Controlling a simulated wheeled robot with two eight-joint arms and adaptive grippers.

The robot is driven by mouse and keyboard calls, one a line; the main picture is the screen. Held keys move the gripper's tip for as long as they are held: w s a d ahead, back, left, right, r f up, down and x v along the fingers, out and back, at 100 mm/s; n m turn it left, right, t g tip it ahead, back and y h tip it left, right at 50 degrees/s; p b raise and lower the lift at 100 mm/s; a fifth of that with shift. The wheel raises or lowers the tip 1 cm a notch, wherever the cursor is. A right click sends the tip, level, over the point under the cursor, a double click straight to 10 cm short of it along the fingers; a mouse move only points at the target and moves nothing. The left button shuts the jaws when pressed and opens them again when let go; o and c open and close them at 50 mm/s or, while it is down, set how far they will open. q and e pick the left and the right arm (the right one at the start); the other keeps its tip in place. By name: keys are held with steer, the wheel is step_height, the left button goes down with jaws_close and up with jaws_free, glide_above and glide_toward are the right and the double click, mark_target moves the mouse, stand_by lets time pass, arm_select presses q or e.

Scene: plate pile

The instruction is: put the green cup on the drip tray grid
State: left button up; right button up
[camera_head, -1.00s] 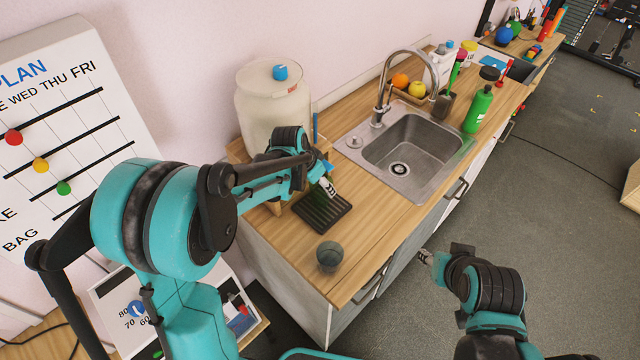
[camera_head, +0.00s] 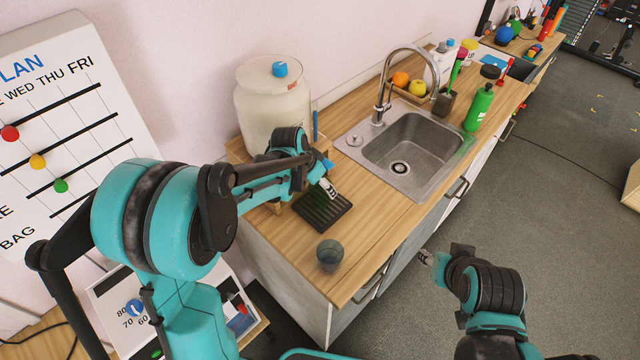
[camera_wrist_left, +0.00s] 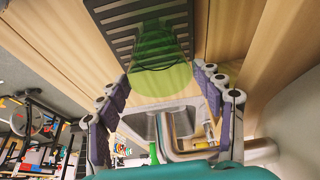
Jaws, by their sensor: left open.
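The see-through green cup (camera_wrist_left: 160,52) shows in the left wrist view, against the dark drip tray grid (camera_wrist_left: 118,20). It seems to rest on the grid, though its base contact is hard to see. My left gripper (camera_wrist_left: 165,92) is open, with its fingers spread on either side of the cup's near end. In the head view my left gripper (camera_head: 328,188) is over the back part of the drip tray grid (camera_head: 325,212) and mostly hides the cup. My right gripper (camera_head: 427,257) hangs in front of the counter, away from the cup; its finger opening is unclear.
A grey see-through cup (camera_head: 329,254) stands on the counter in front of the grid. A large white jar (camera_head: 272,108) stands behind my left gripper. The sink (camera_head: 408,150) is to the right, with a green bottle (camera_head: 478,108) beyond it. Bare wooden counter (camera_head: 368,212) lies between grid and sink.

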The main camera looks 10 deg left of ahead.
arm_select(q)
steer(key=shift+r+p, duration=0.3)
steer(key=shift+r, duration=0.15)
steer(key=p+v, duration=0.3)
steer(key=v, duration=0.8)
steer(key=s+a+r+n+t+y, duration=0.1)
steer(key=s+n, duration=0.2)
steer(key=s, duration=0.6)
steer(key=s+a+r+n+t+y, duration=0.1)
steer(key=s+a+n+t, duration=0.1)
steer(key=s, duration=0.8)
steer(key=shift+a+r+n+y, duration=0.25)
steer(key=shift+a+n+y, duration=0.05)
steer(key=shift+n, duration=0.6)
steer(key=shift+w, duration=0.15)
step_height(320, 180, down, 10)
steer(key=b, duration=1)
